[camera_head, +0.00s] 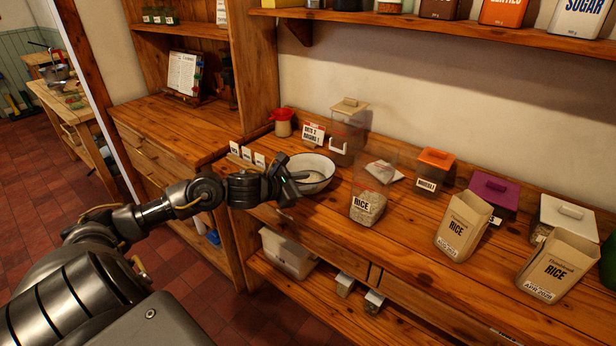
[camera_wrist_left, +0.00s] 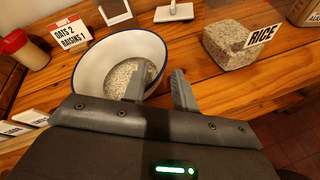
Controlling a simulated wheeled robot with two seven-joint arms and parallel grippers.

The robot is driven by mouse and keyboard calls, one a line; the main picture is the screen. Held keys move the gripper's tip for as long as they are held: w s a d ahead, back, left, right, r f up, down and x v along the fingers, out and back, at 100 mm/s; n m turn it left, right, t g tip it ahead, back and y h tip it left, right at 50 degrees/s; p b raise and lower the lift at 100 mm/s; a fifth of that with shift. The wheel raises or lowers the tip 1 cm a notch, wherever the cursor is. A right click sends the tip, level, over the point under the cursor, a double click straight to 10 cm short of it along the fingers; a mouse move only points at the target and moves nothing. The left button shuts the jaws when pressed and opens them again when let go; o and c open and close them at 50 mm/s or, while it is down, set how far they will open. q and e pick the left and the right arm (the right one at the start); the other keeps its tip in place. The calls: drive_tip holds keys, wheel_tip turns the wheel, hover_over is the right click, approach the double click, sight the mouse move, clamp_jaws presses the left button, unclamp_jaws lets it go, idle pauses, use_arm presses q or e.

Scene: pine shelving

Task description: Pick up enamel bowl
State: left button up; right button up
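The enamel bowl (camera_head: 321,163) is white with a dark blue rim and stands on the wooden counter. In the left wrist view the bowl (camera_wrist_left: 92,62) holds pale grains or flakes. My left gripper (camera_head: 290,182) is at the bowl's near side in the head view. In the left wrist view my left gripper (camera_wrist_left: 158,76) has its two fingers apart, one over the bowl's inside and the other outside its right edge. The rim lies between them; whether a finger touches it I cannot tell. My right gripper is in neither view.
A clear rice container (camera_head: 369,203) stands right of the bowl. An "Oats 2 Raisins 1" card (camera_head: 313,133) and a red-lidded jar (camera_head: 283,124) stand behind it. Small white label cards (camera_head: 247,153) stand to the left. Paper rice bags (camera_head: 463,226) stand farther right.

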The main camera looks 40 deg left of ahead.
use_arm(q)
drive_tip(key=shift+w+d, duration=0.1)
drive_tip(key=shift+w, duration=0.2)
drive_tip(key=shift+w+d+f+p, duration=0.1)
drive_tip(key=shift+w+p, duration=0.2)
drive_tip(key=shift+p, duration=0.1)
drive_tip(key=p+x, duration=0.1)
drive_tip(key=x, duration=0.2)
drive_tip(key=shift+w+f, duration=0.1)
drive_tip(key=shift+w, duration=0.15)
drive_tip(key=shift+w+d+f, duration=0.15)
drive_tip(key=shift+w+f, duration=0.1)
drive_tip(key=shift+w, duration=0.1)
clamp_jaws()
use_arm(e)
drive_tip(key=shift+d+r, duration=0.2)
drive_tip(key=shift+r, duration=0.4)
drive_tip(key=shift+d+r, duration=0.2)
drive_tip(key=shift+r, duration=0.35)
